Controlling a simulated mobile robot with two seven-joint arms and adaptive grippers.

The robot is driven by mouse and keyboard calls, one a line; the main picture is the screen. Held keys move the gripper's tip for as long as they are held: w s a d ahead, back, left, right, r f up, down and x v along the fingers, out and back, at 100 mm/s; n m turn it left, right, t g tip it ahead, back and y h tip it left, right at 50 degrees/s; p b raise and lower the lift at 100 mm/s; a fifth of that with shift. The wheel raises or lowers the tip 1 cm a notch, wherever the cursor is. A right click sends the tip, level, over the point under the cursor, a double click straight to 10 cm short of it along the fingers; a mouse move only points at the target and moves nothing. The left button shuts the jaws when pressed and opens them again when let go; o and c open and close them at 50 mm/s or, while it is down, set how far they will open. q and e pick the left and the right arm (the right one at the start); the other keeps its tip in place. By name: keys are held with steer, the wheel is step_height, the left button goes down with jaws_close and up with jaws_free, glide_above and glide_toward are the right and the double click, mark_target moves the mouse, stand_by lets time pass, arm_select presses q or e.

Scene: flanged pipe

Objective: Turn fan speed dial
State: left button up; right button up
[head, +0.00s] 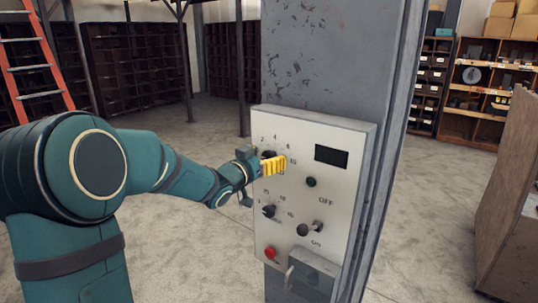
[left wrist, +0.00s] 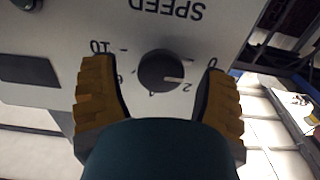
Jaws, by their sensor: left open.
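The speed dial is a round black knob (left wrist: 160,70) on a pale control panel (head: 345,195), under the upside-down word SPEED in the left wrist view. Its light mark points right, between 0 and 2. In the head view the knob (head: 268,155) is mostly hidden behind the gripper. My left gripper (head: 271,166) is at the panel's upper left. In the left wrist view its yellow ridged fingers (left wrist: 158,80) are open, one on each side of the knob, with gaps between. I cannot tell how far the tips are from the panel face. My right gripper is out of view.
The panel hangs on a grey column (head: 330,60). It also carries a dark display (head: 331,157), a black button (head: 311,182), a lower dial (head: 269,211), a switch (head: 308,229) and a red button (head: 270,253). A grey box (head: 315,275) juts out below. Shelves stand behind.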

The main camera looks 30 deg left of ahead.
arm_select(q)
steer(key=shift+w, duration=0.55)
steer(key=c, duration=1.2)
